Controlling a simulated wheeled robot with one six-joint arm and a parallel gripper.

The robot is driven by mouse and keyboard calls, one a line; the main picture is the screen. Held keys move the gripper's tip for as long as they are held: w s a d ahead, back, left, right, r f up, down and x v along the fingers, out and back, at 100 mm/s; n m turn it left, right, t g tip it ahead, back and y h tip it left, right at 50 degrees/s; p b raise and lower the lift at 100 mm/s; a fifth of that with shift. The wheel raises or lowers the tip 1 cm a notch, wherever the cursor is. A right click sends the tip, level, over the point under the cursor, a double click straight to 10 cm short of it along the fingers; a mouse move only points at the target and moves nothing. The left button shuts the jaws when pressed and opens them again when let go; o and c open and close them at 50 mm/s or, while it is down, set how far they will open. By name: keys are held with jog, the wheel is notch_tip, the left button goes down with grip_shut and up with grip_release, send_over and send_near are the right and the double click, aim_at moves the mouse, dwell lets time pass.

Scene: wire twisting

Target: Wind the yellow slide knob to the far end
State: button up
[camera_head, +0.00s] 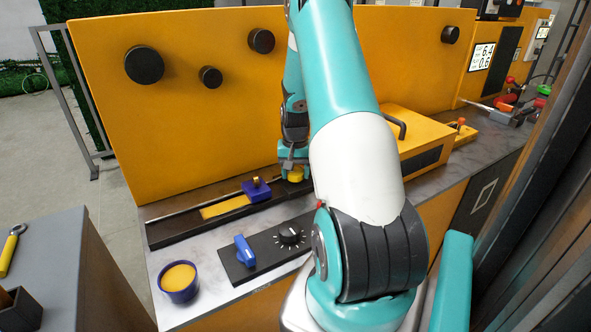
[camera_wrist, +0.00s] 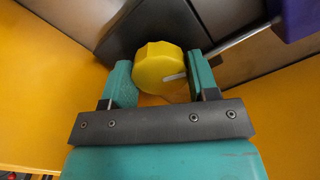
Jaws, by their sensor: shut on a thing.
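The yellow knob (camera_wrist: 160,66) is round with a notched rim and a pale mark on its face. My gripper (camera_wrist: 163,75) has its two teal fingers on either side of the knob, shut on it. In the head view the knob (camera_head: 296,174) shows at the right end of a dark slide rail (camera_head: 175,232), with my gripper (camera_head: 293,166) around it. A purple slide block (camera_head: 257,192) with a small yellow top sits on the rail, left of the knob. A yellow strip (camera_head: 225,208) shows left of the block. In the wrist view a metal rod (camera_wrist: 235,36) runs towards the purple block (camera_wrist: 296,14).
A panel with a blue switch (camera_head: 244,250) and a black dial (camera_head: 290,234) lies in front of the rail. A purple-rimmed yellow bowl (camera_head: 179,281) stands at the counter's left. A yellow box with a handle (camera_head: 418,140) stands right. A yellow wall with black knobs stands behind.

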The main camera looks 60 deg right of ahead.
aim_at(295, 171)
jog(key=shift+d+m, duration=0.1)
jog(key=shift+m, duration=0.5)
jog(key=o, duration=0.9)
notch_tip(295, 171, up, 18)
jog(key=shift+f, duration=0.25)
